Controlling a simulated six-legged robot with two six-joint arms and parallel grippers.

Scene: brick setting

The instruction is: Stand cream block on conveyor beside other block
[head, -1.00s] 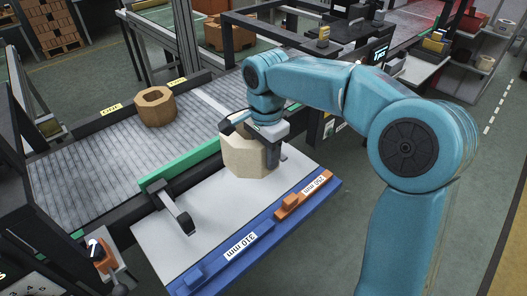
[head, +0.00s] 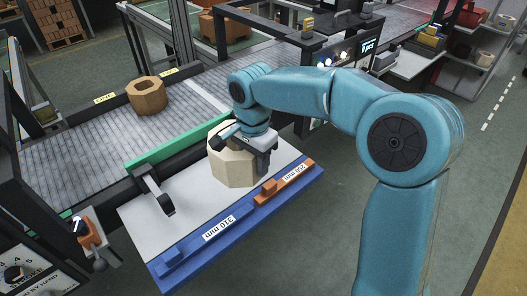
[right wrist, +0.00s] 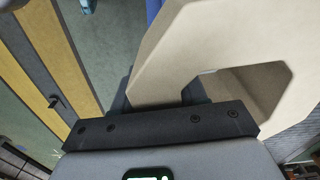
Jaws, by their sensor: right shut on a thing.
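The cream block (head: 230,168) is a faceted ring-like piece at the right end of the white board, in front of the conveyor (head: 80,165). My right gripper (head: 247,150) is shut on its wall from above. In the right wrist view the cream block (right wrist: 215,40) fills the upper right, with its opening showing. I cannot tell whether its underside touches the board. The other block (head: 147,96), a brown hollow polygon, stands on the far part of the conveyor. My left gripper is not in view.
A green rail (head: 175,145) runs between board and conveyor. The conveyor surface around the brown block is clear. A control box (head: 25,265) stands at lower left.

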